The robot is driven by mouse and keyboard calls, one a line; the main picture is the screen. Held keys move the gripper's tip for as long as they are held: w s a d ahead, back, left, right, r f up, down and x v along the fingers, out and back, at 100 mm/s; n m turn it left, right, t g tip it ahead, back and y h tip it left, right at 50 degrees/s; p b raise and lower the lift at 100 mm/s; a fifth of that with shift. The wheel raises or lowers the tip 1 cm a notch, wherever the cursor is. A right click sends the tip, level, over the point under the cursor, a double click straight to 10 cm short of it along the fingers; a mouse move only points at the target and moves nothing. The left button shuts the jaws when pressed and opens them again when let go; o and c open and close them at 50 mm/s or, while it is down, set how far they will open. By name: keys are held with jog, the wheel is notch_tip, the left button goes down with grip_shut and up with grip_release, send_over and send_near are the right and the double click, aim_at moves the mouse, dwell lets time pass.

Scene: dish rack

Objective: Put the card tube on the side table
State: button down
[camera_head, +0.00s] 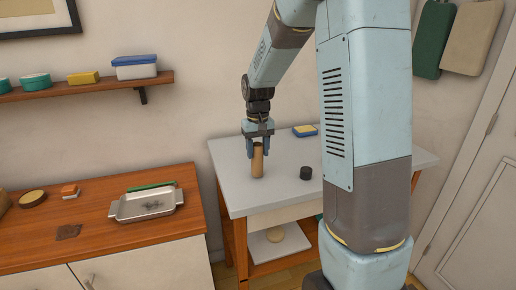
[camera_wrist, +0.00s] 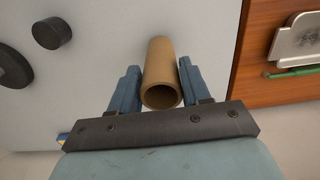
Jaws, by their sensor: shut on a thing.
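The card tube (camera_head: 258,162) is a brown hollow cylinder, upright over the left part of the grey-topped side table (camera_head: 283,187). My gripper (camera_head: 258,148) is shut on its upper part from above. In the wrist view the tube (camera_wrist: 161,72) lies between the two blue fingers of my gripper (camera_wrist: 160,84), its open end facing the camera. The tube's lower end is at or just above the tabletop; I cannot tell whether it touches.
A black cylinder (camera_head: 306,173) and a blue-yellow sponge (camera_head: 305,130) are on the side table. A wooden counter (camera_head: 100,236) with a metal tray (camera_head: 146,203) stands to the left, beyond a gap. The tabletop in front of the tube is clear.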

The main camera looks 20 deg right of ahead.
jog(key=shift+f, duration=0.3)
jog(key=shift+f, duration=0.15)
dwell(0.4)
jog(key=shift+c, duration=2.2)
grip_release()
notch_tip(320, 180, up, 14)
jog(key=shift+f, duration=0.15)
grip_shut()
